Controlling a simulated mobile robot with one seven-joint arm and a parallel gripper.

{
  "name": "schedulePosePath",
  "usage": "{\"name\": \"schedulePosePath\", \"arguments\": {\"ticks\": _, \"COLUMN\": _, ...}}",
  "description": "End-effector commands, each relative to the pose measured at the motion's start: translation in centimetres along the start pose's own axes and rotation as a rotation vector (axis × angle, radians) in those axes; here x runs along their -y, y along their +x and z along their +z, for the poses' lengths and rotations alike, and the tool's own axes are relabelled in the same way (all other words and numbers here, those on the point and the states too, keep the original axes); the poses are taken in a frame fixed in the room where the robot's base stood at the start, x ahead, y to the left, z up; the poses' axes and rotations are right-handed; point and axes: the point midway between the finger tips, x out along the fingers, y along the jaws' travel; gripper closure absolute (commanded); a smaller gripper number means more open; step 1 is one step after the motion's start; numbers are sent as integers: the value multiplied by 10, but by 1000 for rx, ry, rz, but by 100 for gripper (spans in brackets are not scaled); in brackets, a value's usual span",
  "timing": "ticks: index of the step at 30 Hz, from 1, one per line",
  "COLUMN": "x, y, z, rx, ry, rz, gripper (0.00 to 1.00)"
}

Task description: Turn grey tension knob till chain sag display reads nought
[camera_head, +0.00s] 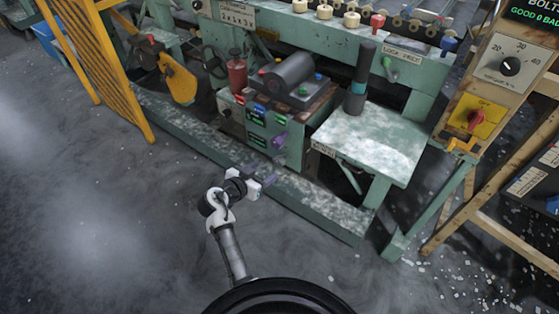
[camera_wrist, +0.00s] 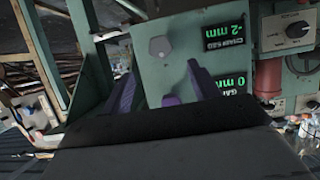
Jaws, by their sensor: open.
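The grey tension knob (camera_wrist: 160,48) sits on a green panel (camera_wrist: 190,20) in the wrist view, past my fingertips. The chain sag display (camera_wrist: 226,36) is to its right and seems to read -2 mm; its label is hard to read. My gripper (camera_wrist: 161,80) is open, with purple fingers to the left and right and nothing held. The knob is apart from both fingers. In the head view my gripper (camera_head: 266,180) is low in front of the machine, near the grey knob (camera_head: 280,160), which is small there.
A second display (camera_wrist: 225,83) reads 0 mm. A purple knob (camera_wrist: 171,100) is partly hidden near my fingers; it also shows in the head view (camera_head: 279,140). A green rail (camera_head: 310,210) runs along the floor. A side table (camera_head: 375,140) stands to the right. Open floor lies left.

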Motion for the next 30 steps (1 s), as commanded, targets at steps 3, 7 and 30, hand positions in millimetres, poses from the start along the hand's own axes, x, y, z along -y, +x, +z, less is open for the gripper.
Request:
{"name": "schedulePosePath", "arguments": {"ticks": 3, "x": 0, "y": 28, "z": -2, "rx": 0, "ry": 0, "rz": 3, "gripper": 39}}
{"name": "schedulePosePath", "arguments": {"ticks": 7, "x": 1, "y": 55, "z": -2, "rx": 0, "ry": 1, "rz": 0, "gripper": 39}}
{"name": "schedulePosePath", "arguments": {"ticks": 30, "x": 2, "y": 103, "z": -1, "rx": 0, "ry": 0, "rz": -4, "gripper": 50}}
